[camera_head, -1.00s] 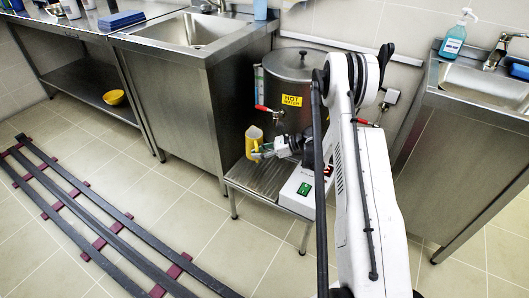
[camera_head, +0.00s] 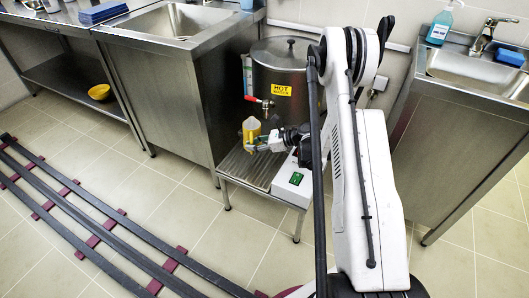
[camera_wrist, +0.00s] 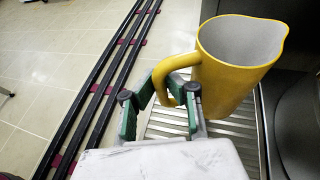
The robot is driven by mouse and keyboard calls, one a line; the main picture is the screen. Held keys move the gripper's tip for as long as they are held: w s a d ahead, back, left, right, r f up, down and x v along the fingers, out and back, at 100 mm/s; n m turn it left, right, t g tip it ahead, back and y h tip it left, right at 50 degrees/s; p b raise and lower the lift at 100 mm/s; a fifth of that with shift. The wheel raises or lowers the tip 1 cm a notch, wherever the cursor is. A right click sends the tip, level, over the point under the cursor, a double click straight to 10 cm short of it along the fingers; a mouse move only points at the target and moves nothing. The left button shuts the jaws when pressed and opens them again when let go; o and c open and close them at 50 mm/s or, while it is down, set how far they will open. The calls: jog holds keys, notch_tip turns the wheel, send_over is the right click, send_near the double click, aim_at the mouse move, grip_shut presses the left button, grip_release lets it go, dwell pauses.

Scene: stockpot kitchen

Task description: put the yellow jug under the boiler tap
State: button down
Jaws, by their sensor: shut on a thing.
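The yellow jug (camera_head: 251,130) is upright, just in front of the boiler and slightly left of and below its tap. The steel boiler (camera_head: 287,92) bears a yellow hot-water label. Its tap (camera_head: 266,104) has a red lever. My gripper (camera_head: 267,143) is shut on the jug's handle, which shows between the green fingers (camera_wrist: 168,97) in the wrist view. The jug (camera_wrist: 228,72) is open-topped there, with a pale inside that looks empty. It shows over the slatted stand (camera_wrist: 218,130); whether its base touches the slats I cannot tell.
The low slatted stand (camera_head: 238,167) carries a white box with a green switch (camera_head: 294,181), close to my arm. A steel sink cabinet (camera_head: 165,95) is at the left and another sink unit (camera_head: 465,130) at the right. Floor rails (camera_head: 95,215) run at the lower left.

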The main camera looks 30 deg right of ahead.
jog(key=d+f+b, duration=0.1)
jog(key=d+f, duration=0.1)
jog(key=w+d+f+b, duration=0.1)
jog(key=d+f, duration=0.1)
jog(key=f, duration=0.1)
jog(key=d+f+b, duration=0.1)
jog(key=d+f, duration=0.1)
jog(key=f, duration=0.1)
jog(key=shift+w+d+f+b, duration=0.25)
jog(key=shift+w+d+b, duration=0.15)
jog(key=shift+r, duration=0.1)
jog(key=c, duration=1.9)
grip_release()
